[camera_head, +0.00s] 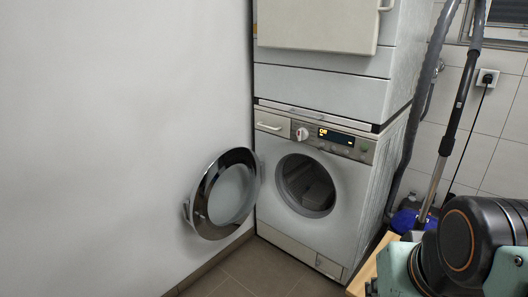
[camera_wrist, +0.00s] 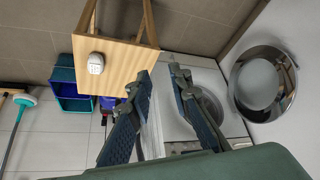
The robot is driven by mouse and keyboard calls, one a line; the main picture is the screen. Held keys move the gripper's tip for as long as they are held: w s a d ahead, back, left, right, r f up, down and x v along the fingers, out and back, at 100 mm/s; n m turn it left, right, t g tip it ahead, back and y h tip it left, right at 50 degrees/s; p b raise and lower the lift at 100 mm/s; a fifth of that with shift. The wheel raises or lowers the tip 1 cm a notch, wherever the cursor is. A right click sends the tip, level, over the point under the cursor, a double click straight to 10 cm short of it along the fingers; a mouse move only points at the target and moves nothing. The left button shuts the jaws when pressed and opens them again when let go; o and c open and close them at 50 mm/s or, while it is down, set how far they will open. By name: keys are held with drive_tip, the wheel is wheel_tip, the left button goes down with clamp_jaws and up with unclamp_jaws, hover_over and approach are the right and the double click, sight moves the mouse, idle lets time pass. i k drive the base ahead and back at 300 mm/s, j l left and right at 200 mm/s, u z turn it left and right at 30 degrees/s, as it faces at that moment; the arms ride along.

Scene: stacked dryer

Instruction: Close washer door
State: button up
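The washer (camera_head: 345,195) stands under the dryer at the back, its round opening (camera_head: 306,185) uncovered. Its round door (camera_head: 222,193), with a dark glossy rim and a clear middle, is swung wide open to the left, close to the white wall. In the wrist view, the washer (camera_wrist: 228,122) is right of centre and the door (camera_wrist: 262,85) is at the right, standing out from it. My gripper (camera_wrist: 160,73) is open and empty, left of the door and apart from it. In the head view only my arm shows at lower right; the fingers are not visible there.
A dryer (camera_head: 320,85) sits on top of the washer. A wooden table (camera_wrist: 120,62) with a small white object (camera_wrist: 96,63) stands beside the washer. Teal and blue crates (camera_wrist: 72,92) and a vacuum tube (camera_head: 448,130) are nearby. Tiled floor (camera_head: 255,272) before the washer is clear.

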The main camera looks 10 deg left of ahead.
sight(200, 220)
drive_tip(key=j+u, duration=0.1)
drive_tip(key=j, duration=0.25)
drive_tip(key=i+j+u, duration=0.1)
drive_tip(key=j, duration=0.25)
drive_tip(key=i+j+u, duration=0.35)
drive_tip(key=i+j, duration=0.15)
drive_tip(key=i, duration=0.25)
